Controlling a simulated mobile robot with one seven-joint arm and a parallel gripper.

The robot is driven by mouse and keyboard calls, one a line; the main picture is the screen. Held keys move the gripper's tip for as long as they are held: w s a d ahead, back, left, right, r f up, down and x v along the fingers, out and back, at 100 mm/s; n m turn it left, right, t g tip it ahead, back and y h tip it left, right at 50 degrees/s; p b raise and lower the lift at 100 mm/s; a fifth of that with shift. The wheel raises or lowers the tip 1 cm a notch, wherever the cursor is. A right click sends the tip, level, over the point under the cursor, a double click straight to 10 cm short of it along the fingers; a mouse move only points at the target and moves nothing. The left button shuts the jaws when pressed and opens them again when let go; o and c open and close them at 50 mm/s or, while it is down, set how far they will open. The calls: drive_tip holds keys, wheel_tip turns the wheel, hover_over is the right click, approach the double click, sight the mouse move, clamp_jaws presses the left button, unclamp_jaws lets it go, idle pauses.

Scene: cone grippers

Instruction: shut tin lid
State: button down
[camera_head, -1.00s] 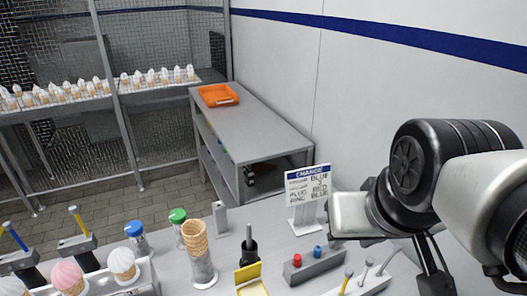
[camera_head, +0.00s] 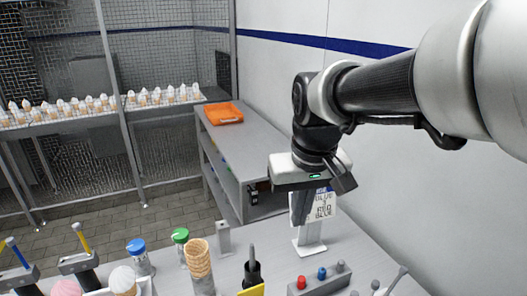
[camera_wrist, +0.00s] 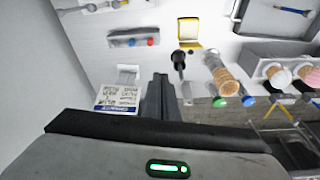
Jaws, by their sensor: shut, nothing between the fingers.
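The yellow tin (camera_wrist: 188,29) shows in the wrist view at the top centre, with a pale inside visible. Its yellow lid (camera_wrist: 190,46) stands raised along one edge, so the tin is open. In the head view only the top of the lid (camera_head: 252,290) shows at the bottom edge, and the tin's body is out of frame. My gripper (camera_head: 300,208) hangs fingers down in front of the sign, well behind and right of the tin. Its fingers (camera_wrist: 157,100) are together and hold nothing. They are apart from the lid.
A sign (camera_head: 314,222) stands behind my fingers. A black post tool (camera_head: 252,268), a cone stack (camera_head: 199,262) and a grey block with red and blue knobs (camera_head: 320,278) surround the tin. Blue-capped (camera_head: 137,250) and green-capped (camera_head: 181,241) jars stand left. Some bench right of the sign is clear.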

sight(249, 292)
drive_tip(key=w+a+f+n+g, duration=0.3)
drive_tip(key=w+a+f, duration=0.6)
drive_tip(key=a+f, duration=0.45)
drive_tip(key=s+d+f, duration=0.1)
drive_tip(key=s+f, duration=0.3)
drive_tip(key=f, duration=0.6)
drive_tip(key=shift+s+d+h+b, duration=0.15)
drive_tip(key=shift+d+h+b, duration=0.15)
drive_tip(key=shift+b, duration=0.15)
drive_tip(key=shift+f, duration=0.15)
